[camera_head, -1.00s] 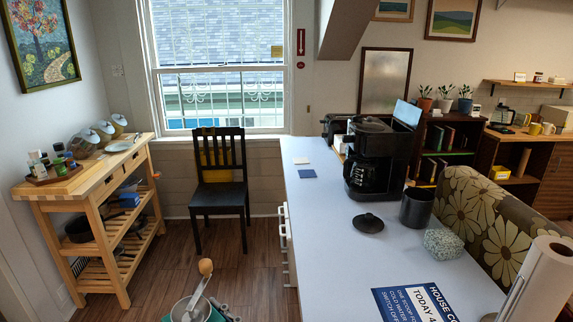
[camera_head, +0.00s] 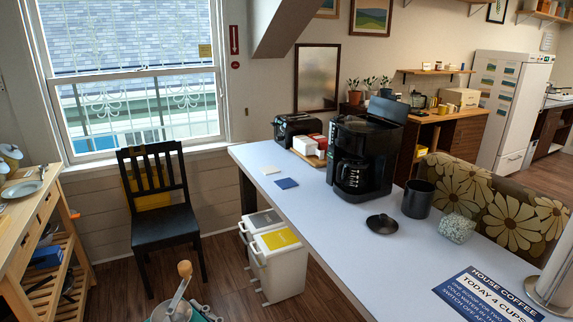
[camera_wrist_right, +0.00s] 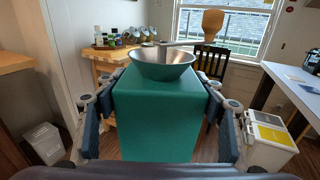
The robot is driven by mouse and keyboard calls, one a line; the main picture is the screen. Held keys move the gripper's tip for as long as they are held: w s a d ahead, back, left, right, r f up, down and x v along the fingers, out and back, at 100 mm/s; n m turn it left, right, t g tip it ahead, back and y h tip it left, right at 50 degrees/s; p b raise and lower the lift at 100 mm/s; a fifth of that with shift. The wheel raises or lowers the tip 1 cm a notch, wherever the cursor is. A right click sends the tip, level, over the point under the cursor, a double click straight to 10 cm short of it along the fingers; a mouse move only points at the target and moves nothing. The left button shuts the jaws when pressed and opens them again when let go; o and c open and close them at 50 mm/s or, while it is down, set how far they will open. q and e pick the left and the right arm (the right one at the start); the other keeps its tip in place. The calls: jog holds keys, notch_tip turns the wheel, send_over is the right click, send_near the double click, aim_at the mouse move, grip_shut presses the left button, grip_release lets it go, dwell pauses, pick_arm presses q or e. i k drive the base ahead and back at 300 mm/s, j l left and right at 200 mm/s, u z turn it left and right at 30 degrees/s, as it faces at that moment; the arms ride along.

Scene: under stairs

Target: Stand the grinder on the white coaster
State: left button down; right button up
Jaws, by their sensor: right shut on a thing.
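The grinder has a teal box body (camera_wrist_right: 157,120), a metal bowl on top and a crank with a wooden knob. In the wrist view it is upright between the fingers of my right gripper (camera_wrist_right: 158,108), which is shut on its sides. In the head view only the grinder's top (camera_head: 178,308) shows at the bottom edge, left of the white counter; its lower part is cut off. The white coaster (camera_head: 271,170) lies flat and bare near the counter's left edge. A blue coaster (camera_head: 287,183) lies just in front of it. My left gripper is out of view.
The white counter (camera_head: 330,210) carries a coffee maker (camera_head: 362,155), a toaster (camera_head: 296,127), a black lid (camera_head: 382,223) and a dark mug (camera_head: 418,198). Bins (camera_head: 280,262) stand under its left edge. A black chair (camera_head: 160,205) stands left. Floor between chair and bins is open.

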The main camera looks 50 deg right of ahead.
aim_at(267, 170)
jog(key=i+l+z, duration=0.1)
jog(key=i+z, duration=0.35)
jog(key=i, duration=0.4)
jog(key=i+j+z, duration=0.2)
jog(key=i+z, duration=0.3)
jog(key=i, duration=0.3)
